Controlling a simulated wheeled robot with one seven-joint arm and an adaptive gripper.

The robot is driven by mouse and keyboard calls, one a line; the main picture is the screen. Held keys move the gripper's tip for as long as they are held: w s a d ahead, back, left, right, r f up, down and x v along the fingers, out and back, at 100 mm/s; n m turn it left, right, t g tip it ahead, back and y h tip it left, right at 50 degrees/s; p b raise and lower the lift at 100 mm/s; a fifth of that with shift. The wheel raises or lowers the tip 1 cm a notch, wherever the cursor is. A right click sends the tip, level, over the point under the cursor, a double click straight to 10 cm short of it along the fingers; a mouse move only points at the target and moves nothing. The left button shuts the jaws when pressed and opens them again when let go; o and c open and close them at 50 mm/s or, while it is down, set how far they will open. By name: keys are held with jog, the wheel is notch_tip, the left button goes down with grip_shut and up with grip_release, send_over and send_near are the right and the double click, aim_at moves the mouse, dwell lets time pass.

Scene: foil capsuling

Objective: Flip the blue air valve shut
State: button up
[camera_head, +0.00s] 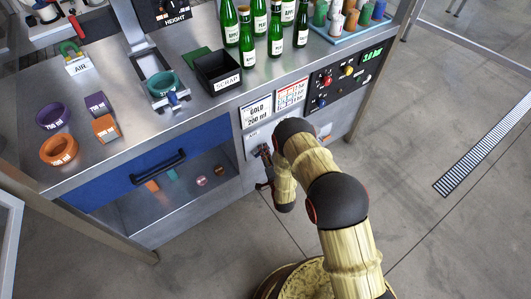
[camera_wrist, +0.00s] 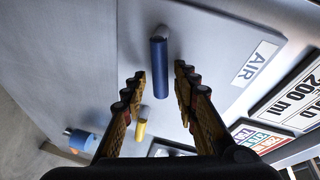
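The blue air valve shows in the wrist view as a blue lever (camera_wrist: 159,68) with a grey pivot at its top end, on a grey plate (camera_wrist: 205,55) with an AIR label (camera_wrist: 251,64). The lever runs nearly straight up and down in that picture. My gripper (camera_wrist: 158,84) is open and empty. Its two fingers stand one on each side of the lever's line, with visible gaps; touch does not show. In the head view my gripper (camera_head: 265,158) is at the cabinet front below the AIR label (camera_head: 252,135); the lever is not clear there.
A yellow piece (camera_wrist: 141,127) and a blue fitting (camera_wrist: 79,140) lie near the left finger in the wrist view. The blue drawer (camera_head: 150,165) with a black handle is left of my gripper. Bottles (camera_head: 248,42) and a scrap bin (camera_head: 219,72) stand on the bench above.

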jog(key=c, duration=0.6)
grip_shut()
